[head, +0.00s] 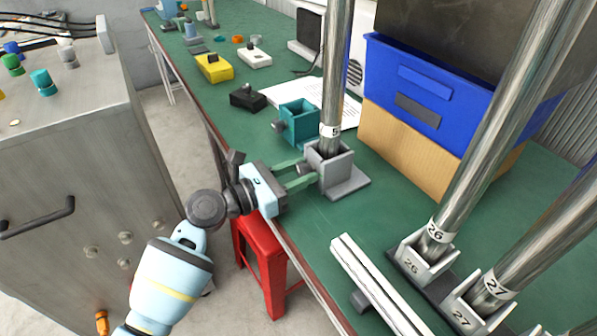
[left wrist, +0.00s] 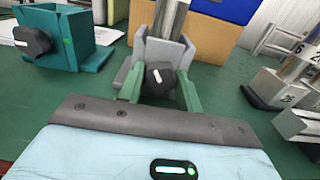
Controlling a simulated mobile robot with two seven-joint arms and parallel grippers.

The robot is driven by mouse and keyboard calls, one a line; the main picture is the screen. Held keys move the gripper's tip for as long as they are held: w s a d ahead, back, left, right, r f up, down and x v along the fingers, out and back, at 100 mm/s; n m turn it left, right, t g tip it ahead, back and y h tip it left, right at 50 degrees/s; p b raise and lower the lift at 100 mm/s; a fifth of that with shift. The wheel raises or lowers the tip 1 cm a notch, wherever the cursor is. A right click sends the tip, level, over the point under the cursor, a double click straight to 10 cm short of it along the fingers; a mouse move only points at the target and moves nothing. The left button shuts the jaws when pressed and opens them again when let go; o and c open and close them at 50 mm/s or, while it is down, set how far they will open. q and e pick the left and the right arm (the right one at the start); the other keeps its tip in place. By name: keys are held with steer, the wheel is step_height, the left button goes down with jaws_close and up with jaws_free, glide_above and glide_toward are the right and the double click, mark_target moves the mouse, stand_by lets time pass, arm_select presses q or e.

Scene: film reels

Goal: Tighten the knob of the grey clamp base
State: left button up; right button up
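The grey clamp base (head: 343,186) stands on the green bench with a steel pole (head: 336,80) upright in it. Its black knob (left wrist: 160,77) with a white mark faces my left gripper in the left wrist view. My left gripper (head: 304,172) is at the front of the base, its two green fingers apart on either side of the knob. In the left wrist view the fingers (left wrist: 160,90) flank the knob, with a gap visible at each side. Whether a finger touches it is unclear. My right gripper is not in view.
A teal clamp base (head: 299,122) with a black knob stands just behind. Clamp bases numbered 26 (head: 413,266) and 27 (head: 463,318) hold poles at the right. A blue bin (head: 405,85) on a cardboard box stands behind. A red stool (head: 262,262) is below the bench edge.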

arm_select(q)
steer(key=shift+c, duration=1)
steer(key=shift+m, duration=2.8)
steer(key=o, duration=1)
steer(key=shift+a, duration=0.15)
steer(key=shift+p+v, duration=0.45)
steer(key=shift+v, duration=3.35)
